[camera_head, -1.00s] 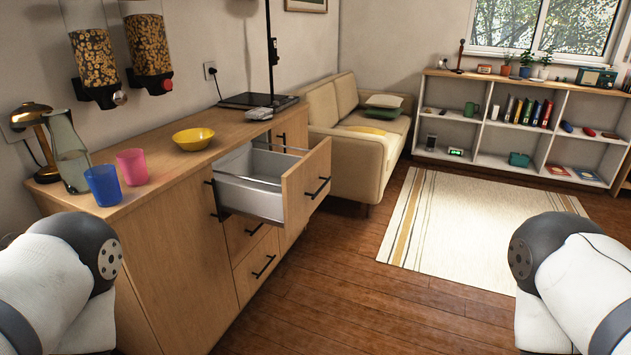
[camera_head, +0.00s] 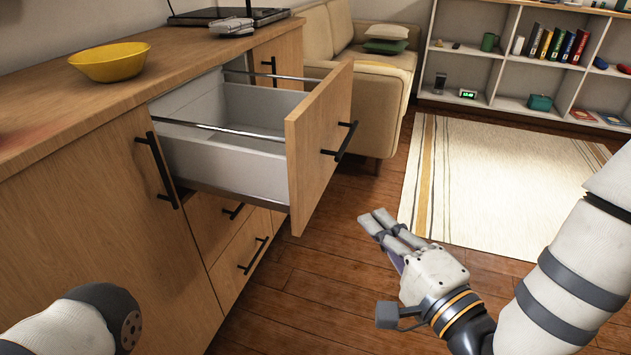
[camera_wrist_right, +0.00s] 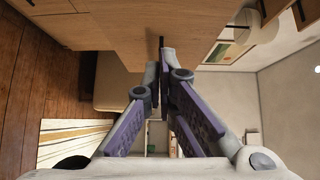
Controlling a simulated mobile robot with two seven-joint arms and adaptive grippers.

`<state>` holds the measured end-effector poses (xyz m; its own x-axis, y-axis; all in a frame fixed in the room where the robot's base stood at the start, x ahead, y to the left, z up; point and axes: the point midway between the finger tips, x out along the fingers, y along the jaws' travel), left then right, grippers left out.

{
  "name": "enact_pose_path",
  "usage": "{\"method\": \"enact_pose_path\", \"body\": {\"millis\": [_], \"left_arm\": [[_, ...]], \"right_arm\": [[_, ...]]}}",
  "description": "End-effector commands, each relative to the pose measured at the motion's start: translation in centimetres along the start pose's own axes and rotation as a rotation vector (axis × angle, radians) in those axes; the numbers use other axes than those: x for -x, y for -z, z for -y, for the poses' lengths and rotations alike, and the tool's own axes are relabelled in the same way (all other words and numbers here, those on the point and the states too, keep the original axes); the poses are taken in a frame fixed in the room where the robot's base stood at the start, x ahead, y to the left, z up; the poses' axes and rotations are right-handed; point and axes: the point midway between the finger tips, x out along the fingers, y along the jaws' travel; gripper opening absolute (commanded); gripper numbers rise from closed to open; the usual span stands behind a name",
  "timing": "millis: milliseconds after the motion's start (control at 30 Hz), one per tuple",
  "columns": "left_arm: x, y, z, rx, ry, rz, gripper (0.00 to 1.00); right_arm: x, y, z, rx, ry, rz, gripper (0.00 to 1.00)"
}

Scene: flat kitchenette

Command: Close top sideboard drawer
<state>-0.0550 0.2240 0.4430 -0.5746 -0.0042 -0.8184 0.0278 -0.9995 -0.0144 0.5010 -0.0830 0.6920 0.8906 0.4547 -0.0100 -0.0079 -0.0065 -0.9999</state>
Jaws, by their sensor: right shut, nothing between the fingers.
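The top sideboard drawer (camera_head: 320,140) is pulled well out of the wooden sideboard (camera_head: 90,220). Its white inside looks empty, and a black bar handle (camera_head: 340,142) is on its front. My right gripper (camera_head: 372,220) is shut and empty, in front of and below the drawer front, apart from it. In the right wrist view the gripper's fingers (camera_wrist_right: 163,75) come together, with wooden surfaces beyond them. My left gripper is not in view; only part of my left arm shows at the lower left.
A yellow bowl (camera_head: 110,62) and a black flat device (camera_head: 228,15) stand on the sideboard top. Lower drawers (camera_head: 240,250) are shut. A beige sofa (camera_head: 375,95) is behind the open drawer. The floor around the striped rug (camera_head: 500,190) is clear.

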Motion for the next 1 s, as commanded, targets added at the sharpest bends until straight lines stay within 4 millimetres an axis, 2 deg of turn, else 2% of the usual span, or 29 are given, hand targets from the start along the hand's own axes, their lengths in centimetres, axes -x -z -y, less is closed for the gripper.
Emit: {"method": "enact_pose_path", "body": {"millis": [167, 533, 600, 800, 1000], "left_arm": [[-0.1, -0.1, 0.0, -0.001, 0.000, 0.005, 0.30], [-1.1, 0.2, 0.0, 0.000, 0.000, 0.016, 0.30], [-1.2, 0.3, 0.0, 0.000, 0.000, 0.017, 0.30], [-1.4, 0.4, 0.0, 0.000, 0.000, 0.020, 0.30], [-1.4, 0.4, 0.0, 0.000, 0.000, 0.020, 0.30]], "right_arm": [[-2.2, 0.0, 0.5, -0.002, 0.015, 0.002, 0.00], [-10.2, -0.1, 0.3, -0.001, 0.010, 0.001, 0.00], [-11.1, -1.1, 0.3, -0.002, 0.007, 0.004, 0.00], [-12.6, -2.6, 0.4, -0.003, 0.007, 0.001, 0.00], [-12.8, -2.9, 0.4, -0.003, 0.007, 0.001, 0.00]]}}
